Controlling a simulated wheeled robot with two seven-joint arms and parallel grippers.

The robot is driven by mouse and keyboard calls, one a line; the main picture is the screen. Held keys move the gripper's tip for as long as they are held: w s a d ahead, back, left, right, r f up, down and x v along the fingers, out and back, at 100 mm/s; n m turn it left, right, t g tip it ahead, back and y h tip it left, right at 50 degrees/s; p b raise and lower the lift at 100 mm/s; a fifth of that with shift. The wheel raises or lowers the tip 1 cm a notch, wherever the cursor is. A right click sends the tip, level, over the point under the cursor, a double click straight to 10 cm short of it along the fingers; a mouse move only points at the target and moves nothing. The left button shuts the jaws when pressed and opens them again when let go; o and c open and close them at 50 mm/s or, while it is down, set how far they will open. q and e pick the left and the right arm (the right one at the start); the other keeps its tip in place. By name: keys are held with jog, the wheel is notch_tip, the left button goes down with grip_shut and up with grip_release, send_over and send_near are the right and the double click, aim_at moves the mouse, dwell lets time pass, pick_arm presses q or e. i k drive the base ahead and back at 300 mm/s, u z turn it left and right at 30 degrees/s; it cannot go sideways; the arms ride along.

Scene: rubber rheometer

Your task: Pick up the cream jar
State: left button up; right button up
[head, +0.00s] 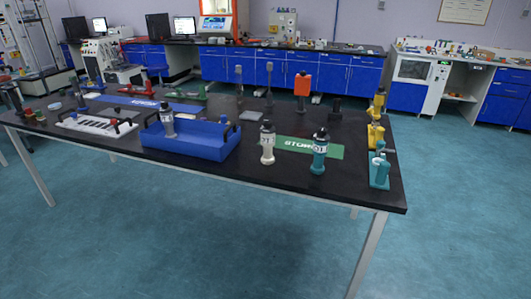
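The cream jar (267,145) has a dark cap and a label with dark letters. It stands upright on the black table (240,178) near the front edge, right of the blue tray. A similar teal jar (319,152) stands upright a little to its right. A third, grey jar (167,124) with a dark cap stands in the blue tray. Neither of my grippers is in view.
The blue tray (205,152) with dark handles is left of the cream jar. A green mat (300,145) lies behind the jars. Teal (380,172) and yellow (376,133) devices stand at the right end. Floor in front is clear.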

aim_at(268, 136)
jog(key=u, duration=0.55)
jog(key=i, duration=0.65)
jog(key=u, duration=0.45)
